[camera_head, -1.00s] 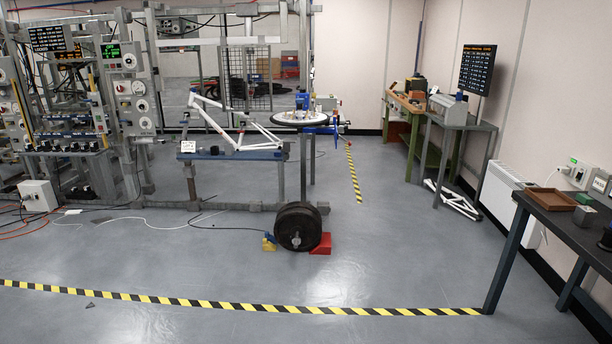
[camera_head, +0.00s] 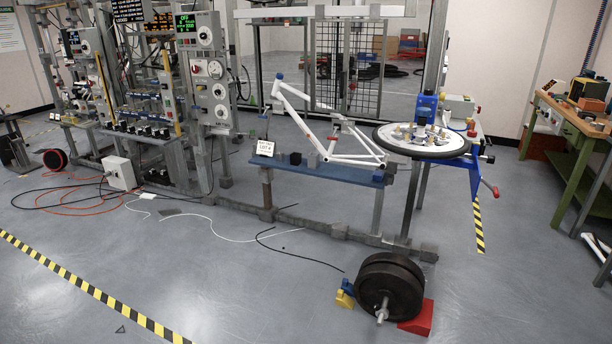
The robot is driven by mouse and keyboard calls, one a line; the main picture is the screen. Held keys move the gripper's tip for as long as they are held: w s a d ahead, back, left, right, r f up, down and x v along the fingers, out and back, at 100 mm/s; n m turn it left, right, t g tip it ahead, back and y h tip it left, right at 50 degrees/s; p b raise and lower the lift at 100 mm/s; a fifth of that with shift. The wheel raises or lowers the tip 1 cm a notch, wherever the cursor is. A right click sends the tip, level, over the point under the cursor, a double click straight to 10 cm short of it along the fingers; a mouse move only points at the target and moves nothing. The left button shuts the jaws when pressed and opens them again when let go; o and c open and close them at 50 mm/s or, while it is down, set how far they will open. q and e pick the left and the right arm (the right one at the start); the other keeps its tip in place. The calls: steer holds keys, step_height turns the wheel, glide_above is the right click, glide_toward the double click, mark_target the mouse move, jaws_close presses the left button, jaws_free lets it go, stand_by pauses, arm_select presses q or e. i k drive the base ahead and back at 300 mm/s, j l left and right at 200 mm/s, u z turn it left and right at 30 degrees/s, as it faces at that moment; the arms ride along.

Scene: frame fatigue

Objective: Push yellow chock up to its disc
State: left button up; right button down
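The yellow chock (camera_head: 345,299) sits on the floor at the left side of the black weight disc (camera_head: 391,287). A small blue part (camera_head: 347,286) shows on top of the chock. From this angle I cannot tell whether the chock touches the disc or stands slightly apart. The disc stands upright on the floor, with a metal bar end sticking out of its middle. A red chock (camera_head: 418,318) sits against the disc's right side. Neither of my grippers is in view.
A steel frame foot rail (camera_head: 330,228) runs along the floor behind the disc. A blue bench (camera_head: 322,171) holds a white bicycle frame. A black cable (camera_head: 290,250) lies left of the chock. Yellow-black floor tape (camera_head: 90,288) crosses the lower left. The floor in front is mostly clear.

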mark_target(343, 300)
steer(key=i+j+u, duration=0.3)
steer(key=i, duration=0.75)
steer(key=i+l+u, duration=0.15)
steer(key=i+u, duration=0.15)
steer(key=i, duration=0.75)
